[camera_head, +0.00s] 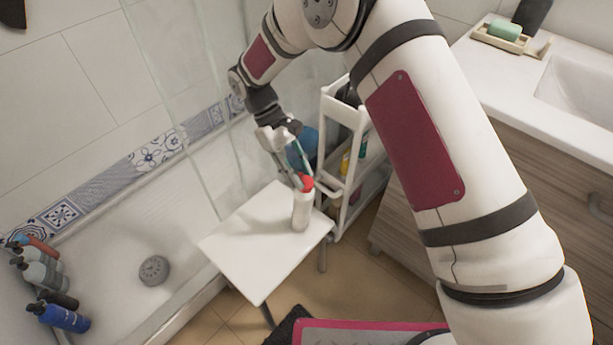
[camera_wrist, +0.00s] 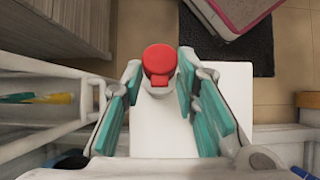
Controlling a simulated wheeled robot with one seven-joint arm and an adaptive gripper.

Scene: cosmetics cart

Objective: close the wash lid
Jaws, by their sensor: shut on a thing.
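The wash is a white bottle (camera_head: 301,210) standing upright near the right corner of a white square tabletop (camera_head: 255,240). Its red lid (camera_head: 306,183) is on top; it shows in the wrist view (camera_wrist: 159,60) as a round red top with a small block on its near side. I cannot tell whether the lid is fully down. My gripper (camera_head: 299,176) reaches down from above to the lid. In the wrist view its teal-padded fingers (camera_wrist: 158,75) stand on both sides of the lid, shut on it. The bottle's body is mostly hidden there beneath the lid.
A white cart (camera_head: 327,150) with several items stands close behind and right of the tabletop. A glass panel and shower tray (camera_head: 110,265) lie left, with several bottles (camera_head: 45,285) in the corner. A sink counter (camera_head: 500,75) is at the right. The tabletop's left part is bare.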

